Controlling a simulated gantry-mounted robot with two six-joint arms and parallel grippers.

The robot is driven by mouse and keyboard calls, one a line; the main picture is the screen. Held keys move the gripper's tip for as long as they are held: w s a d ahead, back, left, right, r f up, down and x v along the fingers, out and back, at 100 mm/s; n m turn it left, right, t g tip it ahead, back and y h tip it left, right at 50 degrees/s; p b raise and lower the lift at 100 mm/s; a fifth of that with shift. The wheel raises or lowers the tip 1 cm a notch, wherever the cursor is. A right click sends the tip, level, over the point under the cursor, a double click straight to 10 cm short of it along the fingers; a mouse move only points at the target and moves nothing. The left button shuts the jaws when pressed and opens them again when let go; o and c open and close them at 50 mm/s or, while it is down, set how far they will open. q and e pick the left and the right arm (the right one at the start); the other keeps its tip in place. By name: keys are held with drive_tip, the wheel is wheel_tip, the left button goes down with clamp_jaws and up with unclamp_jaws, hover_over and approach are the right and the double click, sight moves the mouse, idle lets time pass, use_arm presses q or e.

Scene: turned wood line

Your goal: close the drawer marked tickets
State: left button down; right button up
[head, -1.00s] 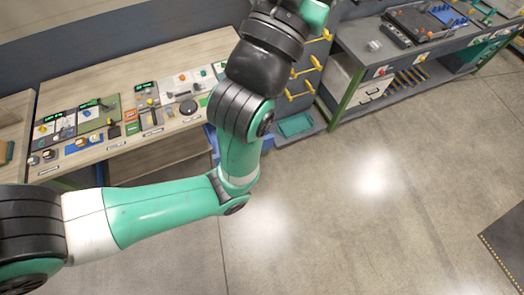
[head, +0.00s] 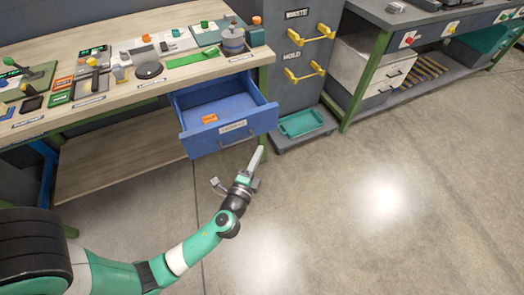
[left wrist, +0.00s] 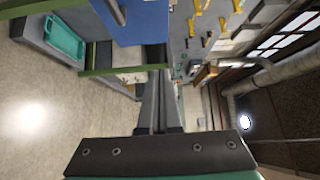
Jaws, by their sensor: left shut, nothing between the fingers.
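The blue drawer (head: 190,142) stands pulled out beneath the wooden bench. Its front bears a white label (head: 232,127), too small to read surely, and a handle (head: 238,138). A small orange piece (head: 209,118) lies inside. My left gripper (head: 260,152) is shut and empty, in front of the drawer near the right end of its front, apparently apart from it. In the left wrist view the shut fingers (left wrist: 160,95) point toward a blue panel (left wrist: 140,28) that appears to be the drawer. My right gripper is not in view.
The wooden bench top (head: 120,78) carries several controls and parts. A grey cabinet (head: 290,95) with yellow handles stands right of the drawer, with a teal tray (head: 302,122) at its foot. The concrete floor (head: 330,220) in front is clear.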

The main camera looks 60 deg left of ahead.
use_arm(q)
wheel_tip(320, 180, down, 5)
drive_tip(key=s+b, duration=0.1)
drive_tip(key=b, duration=0.1)
approach(264, 124)
drive_tip(key=w, duration=0.4)
drive_tip(key=a, duration=0.3)
drive_tip(key=shift+w+a+r+b, duration=0.3)
drive_tip(key=shift+a+b, duration=0.05)
drive_tip(key=shift+a, duration=0.05)
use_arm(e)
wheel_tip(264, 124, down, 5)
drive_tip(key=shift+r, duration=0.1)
use_arm(q)
drive_tip(key=shift+s, duration=0.1)
